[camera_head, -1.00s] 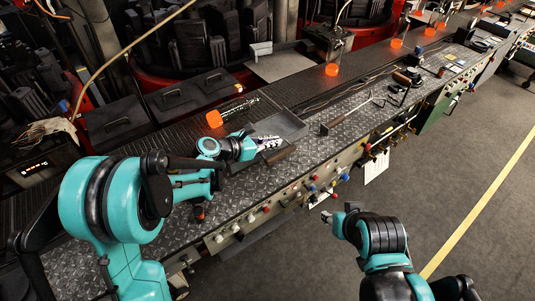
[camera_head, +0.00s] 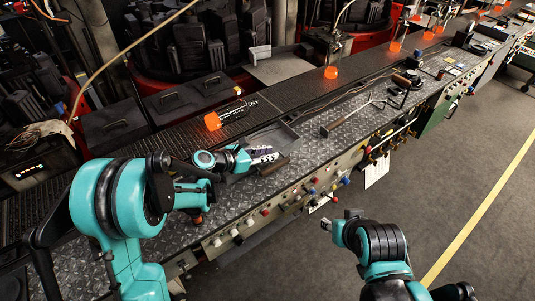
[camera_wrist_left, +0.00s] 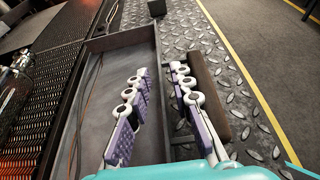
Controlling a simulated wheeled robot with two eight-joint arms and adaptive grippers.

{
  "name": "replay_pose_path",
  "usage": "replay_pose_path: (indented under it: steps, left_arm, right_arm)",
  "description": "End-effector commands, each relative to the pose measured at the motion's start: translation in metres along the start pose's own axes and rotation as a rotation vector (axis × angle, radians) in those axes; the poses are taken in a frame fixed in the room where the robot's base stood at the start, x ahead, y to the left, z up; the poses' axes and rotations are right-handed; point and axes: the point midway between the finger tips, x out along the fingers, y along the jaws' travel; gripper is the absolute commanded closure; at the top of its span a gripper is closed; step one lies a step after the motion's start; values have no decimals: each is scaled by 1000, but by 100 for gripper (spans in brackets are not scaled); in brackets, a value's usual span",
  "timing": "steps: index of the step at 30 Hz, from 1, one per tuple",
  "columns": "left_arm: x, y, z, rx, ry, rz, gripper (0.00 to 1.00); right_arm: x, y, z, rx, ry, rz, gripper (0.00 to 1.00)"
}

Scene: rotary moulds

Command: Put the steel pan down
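The steel pan (camera_head: 284,134) is a shallow grey rectangular tray with a brown handle (camera_head: 273,166) on its near side. It appears to rest level on the metal bench top. In the left wrist view the pan (camera_wrist_left: 108,42) shows from above, and its handle (camera_wrist_left: 208,88) lies right of the fingers. My left gripper (camera_head: 263,155) is at the pan's near side. In the wrist view the left gripper (camera_wrist_left: 158,100) has its purple-padded fingers apart, one over the pan's inside and one between pan wall and handle. My right gripper (camera_head: 336,223) hangs over the floor; its fingers are unclear.
The bench (camera_head: 225,213) has a diamond-plate top and knobs along its front. An orange glowing glass piece (camera_head: 212,121) lies behind the pan. A long tool (camera_head: 345,121) lies to the right. Black lidded boxes (camera_head: 190,93) stand behind.

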Motion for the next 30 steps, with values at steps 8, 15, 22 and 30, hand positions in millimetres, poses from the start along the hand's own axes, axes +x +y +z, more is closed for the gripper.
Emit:
replay_pose_path:
  steps: [8, 15, 22, 30]
  left_arm:
    - [0, 0, 1, 0, 0, 0, 74]
    - [-29, 1, 3, -1, 0, 3, 74]
    - [-81, 1, 3, -2, 0, 5, 74]
    - [-117, 0, 2, -1, 0, 1, 74]
  right_arm:
    - [0, 0, 0, 0, 0, 0, 60]
    - [-8, 0, -6, 0, 0, 0, 60]
    - [-19, 0, -13, 0, 0, 0, 60]
    - [-24, 0, -18, 0, 0, 0, 60]
